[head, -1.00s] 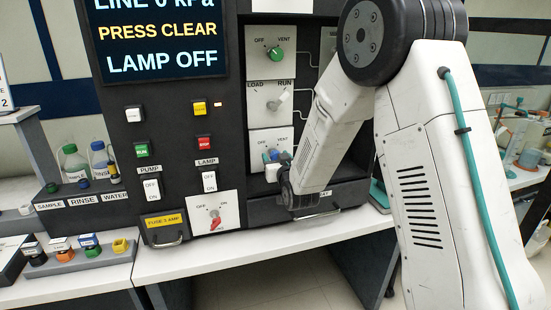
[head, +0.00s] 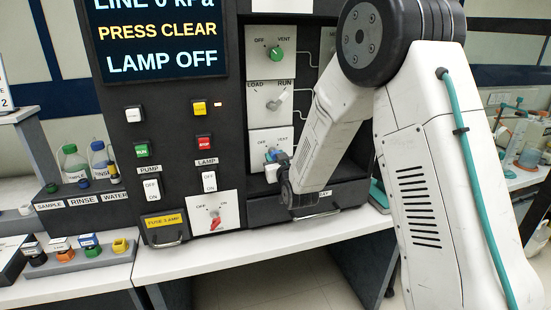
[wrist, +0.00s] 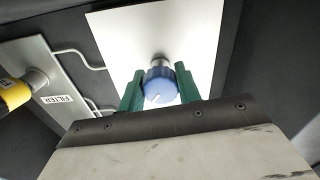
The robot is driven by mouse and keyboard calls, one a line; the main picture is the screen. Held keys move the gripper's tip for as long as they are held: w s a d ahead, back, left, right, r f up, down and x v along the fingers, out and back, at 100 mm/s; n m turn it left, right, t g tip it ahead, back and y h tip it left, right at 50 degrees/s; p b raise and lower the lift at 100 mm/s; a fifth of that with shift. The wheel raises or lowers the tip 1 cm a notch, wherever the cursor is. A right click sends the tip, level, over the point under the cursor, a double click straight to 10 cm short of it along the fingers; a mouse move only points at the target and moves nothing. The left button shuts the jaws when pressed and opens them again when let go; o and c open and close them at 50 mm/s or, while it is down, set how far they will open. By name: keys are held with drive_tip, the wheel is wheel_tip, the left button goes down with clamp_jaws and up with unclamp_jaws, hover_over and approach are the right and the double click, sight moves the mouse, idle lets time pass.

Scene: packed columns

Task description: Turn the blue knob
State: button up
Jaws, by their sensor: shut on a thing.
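The blue knob (wrist: 160,86) sits on a short metal stem against a white plate (wrist: 120,40) in the wrist view. A white pointer line on its face points down and to the left. My gripper (wrist: 159,88) has its two green fingers on either side of the knob and is shut on it. In the head view the blue knob (head: 271,156) shows only in part at the lower OFF/VENT plate (head: 262,138), with my gripper (head: 275,160) at it. The rest is hidden by my gripper and wrist.
A green knob (head: 276,54) and a grey LOAD/RUN lever (head: 277,101) are on plates above. A red switch (head: 215,222) is at lower left. In the wrist view, a yellow part (wrist: 14,95) stands near the FILTER plate (wrist: 58,98) at left.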

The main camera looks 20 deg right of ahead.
drive_tip(key=n, duration=0.8)
drive_tip(key=shift+n, duration=0.4)
drive_tip(key=n, duration=0.4)
drive_tip(key=shift+n, duration=1.9)
drive_tip(key=o, duration=1)
drive_tip(key=shift+c, duration=0.2)
drive_tip(key=shift+s+r, duration=0.1)
drive_tip(key=s, duration=0.7)
drive_tip(key=shift+s, duration=0.35)
